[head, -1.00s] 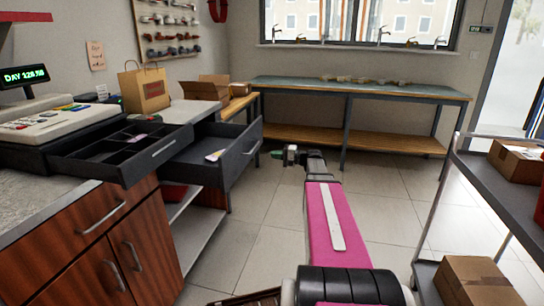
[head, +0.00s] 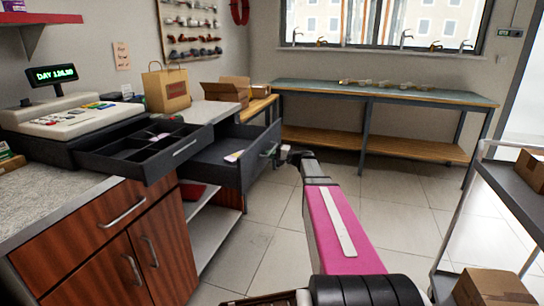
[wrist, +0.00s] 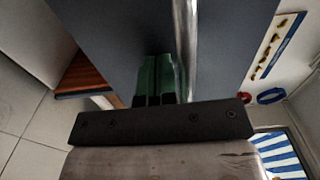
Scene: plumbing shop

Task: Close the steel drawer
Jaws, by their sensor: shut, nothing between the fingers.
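The steel drawer (head: 262,161), dark grey, sticks out open from under the counter, to the right of the cash register's own open drawer. A small pale item lies inside it. My gripper (head: 272,153) is shut and empty, at the outer face of the steel drawer close to its handle. In the wrist view the green fingertips (wrist: 158,78) lie against or just short of the grey drawer front (wrist: 115,45), beside the silver handle bar (wrist: 183,40). I cannot tell whether they touch it.
The black cash drawer (head: 150,150) of the register (head: 75,120) is also open. Wooden cabinets (head: 110,250) stand front left. A workbench (head: 385,93) runs along the back. A cart with cardboard boxes (head: 495,288) stands at right. The tiled floor between is clear.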

